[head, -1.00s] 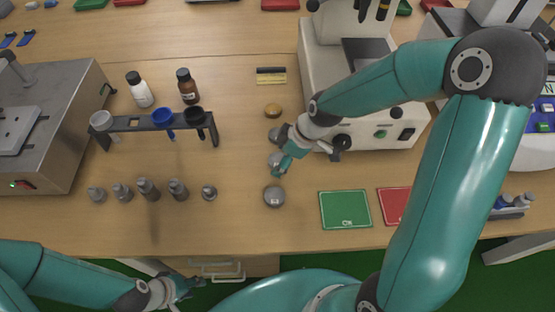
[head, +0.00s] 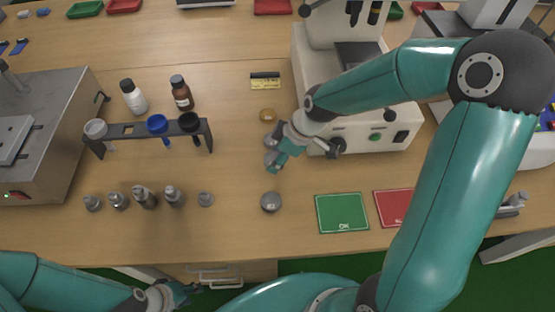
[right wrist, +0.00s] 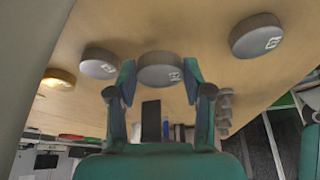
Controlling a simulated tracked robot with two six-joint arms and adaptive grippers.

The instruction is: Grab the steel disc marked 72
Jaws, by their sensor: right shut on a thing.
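My right gripper (right wrist: 160,80) is shut on a steel disc (right wrist: 160,70), one finger on each side of it. The disc bears a small white mark that is too small to read surely. In the head view my right gripper (head: 274,160) is at the row of discs and partly covers the held one. Another steel disc (right wrist: 100,62) and a brass disc (right wrist: 58,79) lie on one side. A further steel disc (right wrist: 257,35), also marked, lies on the other side and shows nearer the table's front (head: 271,202). My left gripper (head: 178,294) is low, off the table's front edge; its fingers are unclear.
A green card (head: 341,213) and a red card (head: 395,207) lie right of the discs. A white microscope-like machine (head: 350,100) stands behind my right arm. A rack (head: 150,133), bottles and several small metal weights (head: 145,197) stand left. Wood between rack and discs is clear.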

